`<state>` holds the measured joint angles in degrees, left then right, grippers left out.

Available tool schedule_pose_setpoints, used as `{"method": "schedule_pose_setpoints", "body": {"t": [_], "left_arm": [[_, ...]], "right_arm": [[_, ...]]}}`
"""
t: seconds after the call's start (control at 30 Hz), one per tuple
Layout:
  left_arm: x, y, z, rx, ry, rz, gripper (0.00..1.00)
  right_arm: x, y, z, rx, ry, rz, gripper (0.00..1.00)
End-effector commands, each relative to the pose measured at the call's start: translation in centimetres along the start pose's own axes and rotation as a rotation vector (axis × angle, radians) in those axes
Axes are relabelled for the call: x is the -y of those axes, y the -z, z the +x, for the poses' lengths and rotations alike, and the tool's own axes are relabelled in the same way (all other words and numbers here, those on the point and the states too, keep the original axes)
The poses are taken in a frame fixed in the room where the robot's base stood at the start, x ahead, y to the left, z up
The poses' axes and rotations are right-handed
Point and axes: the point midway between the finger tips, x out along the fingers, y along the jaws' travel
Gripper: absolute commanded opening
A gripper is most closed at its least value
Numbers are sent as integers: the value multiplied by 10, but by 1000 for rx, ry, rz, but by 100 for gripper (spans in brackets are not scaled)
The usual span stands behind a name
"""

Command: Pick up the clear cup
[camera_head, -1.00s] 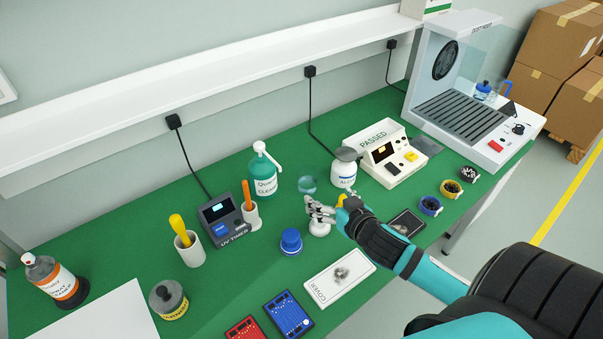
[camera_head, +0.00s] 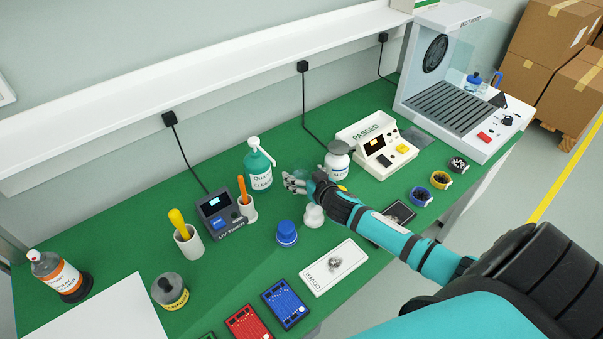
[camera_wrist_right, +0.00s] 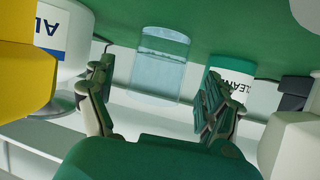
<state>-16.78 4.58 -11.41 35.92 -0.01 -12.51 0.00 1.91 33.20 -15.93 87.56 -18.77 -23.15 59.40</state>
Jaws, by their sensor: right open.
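The clear cup (camera_wrist_right: 160,65) stands upside down in the right wrist view, straight ahead of my right gripper (camera_wrist_right: 157,100). The fingers are spread to either side of the cup's line, with empty space between them and the cup. There the cup is mostly hidden behind the hand. My left gripper is not in view.
The cleaner bottle and alcohol bottle flank the cup closely. A blue-capped jar (camera_head: 287,234) and a small white object (camera_head: 314,215) stand nearer the front. A white tester marked PASSED (camera_head: 378,148) is to the right. Bare green bench lies behind the cup.

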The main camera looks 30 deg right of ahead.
Motion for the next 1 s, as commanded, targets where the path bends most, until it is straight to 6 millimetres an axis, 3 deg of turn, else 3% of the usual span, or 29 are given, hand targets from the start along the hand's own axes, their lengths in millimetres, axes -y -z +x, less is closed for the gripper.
{"method": "schedule_pose_setpoints", "body": {"t": [0.2,0.5,1.0], "left_arm": [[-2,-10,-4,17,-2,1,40],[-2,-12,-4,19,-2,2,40],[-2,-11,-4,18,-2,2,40]], "right_arm": [[-1,0,23,0,0,1,86],[-1,-1,26,0,1,0,86],[-1,-1,26,0,0,0,22]]}}
